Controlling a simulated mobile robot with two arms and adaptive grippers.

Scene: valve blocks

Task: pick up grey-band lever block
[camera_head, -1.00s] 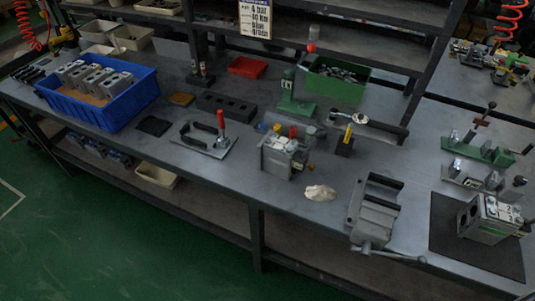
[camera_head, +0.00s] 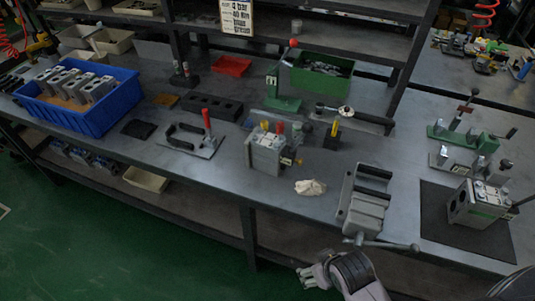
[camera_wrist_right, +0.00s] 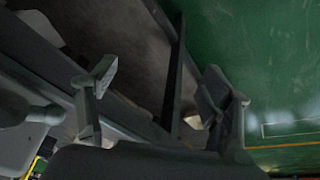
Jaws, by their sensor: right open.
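A grey valve block (camera_head: 478,205) with a dark lever at its right side stands on a black mat at the right of the bench. Its band looks greenish, so I cannot tell if it is the grey-band one. Another grey block (camera_head: 266,155) with yellow and red tops stands mid-bench. My right gripper (camera_head: 308,276) is low in front of the bench edge, below the vise and apart from both blocks. In the right wrist view its two fingers (camera_wrist_right: 155,88) are spread and empty, with floor and bench frame beyond. My left gripper is not in view.
A grey vise (camera_head: 363,205) with a protruding handle sits at the bench's front edge, between my right gripper and the mat (camera_head: 435,215). A crumpled cloth (camera_head: 310,187) lies left of it. A blue bin (camera_head: 100,112) holds several grey blocks. Green-based fixtures (camera_head: 465,138) stand behind the mat.

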